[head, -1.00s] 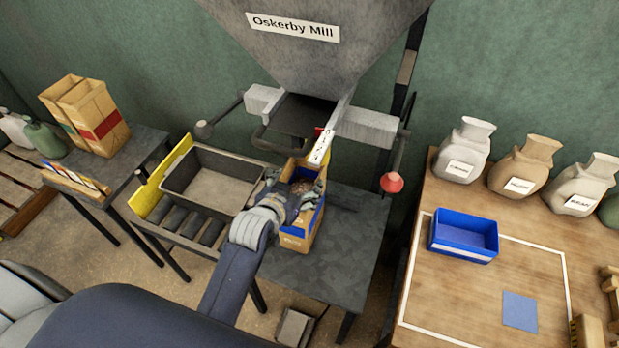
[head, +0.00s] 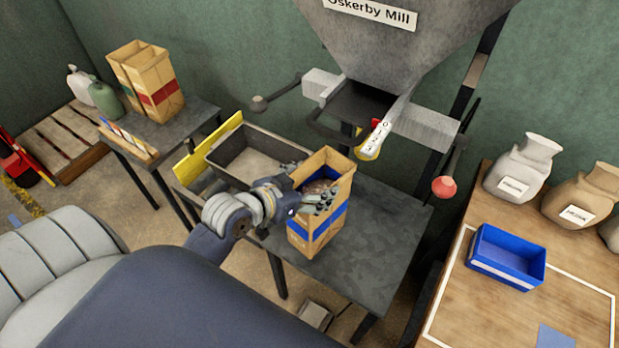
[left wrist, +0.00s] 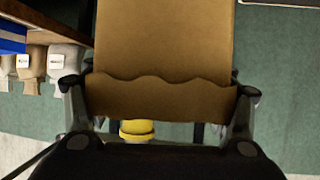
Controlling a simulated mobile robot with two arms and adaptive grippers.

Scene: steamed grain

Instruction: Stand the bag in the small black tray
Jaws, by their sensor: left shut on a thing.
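The bag (head: 328,222) is a tall brown paper bag with a blue band, upright, with its top open and grain showing inside. My left gripper (head: 312,199) is shut on its upper part from the left. In the left wrist view, the bag's brown side (left wrist: 162,45) fills the space between the two fingers (left wrist: 160,95). My right gripper is not in view.
The grey hopper (head: 410,50) and its spout hang behind and right of the bag. The dark table (head: 385,235) is clear right of the bag. A blue bin (head: 507,257) stands on the wooden bench.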

